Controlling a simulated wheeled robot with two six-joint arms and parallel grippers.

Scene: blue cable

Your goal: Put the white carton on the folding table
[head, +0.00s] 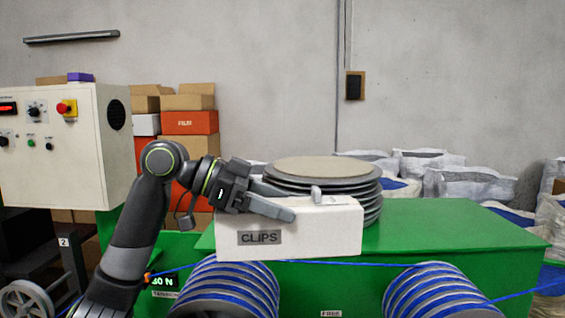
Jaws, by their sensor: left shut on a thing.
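The white carton (338,231), with a grey "CLIPS" label, is in the middle of the head view, in front of a stack of grey discs. My left gripper (302,203) comes in from the left and is shut on the carton at its top. The carton looks level and hides part of the green top behind it. I cannot tell whether its underside touches anything. I see no folding table that I can make out for sure. My right gripper is not in view.
A stack of grey round discs (325,171) stands on the green machine top (450,225) right behind the carton. Spools with blue cable (430,290) are in front, with a blue cable line running across. A control box (60,145) stands left; sacks (465,183) lie behind.

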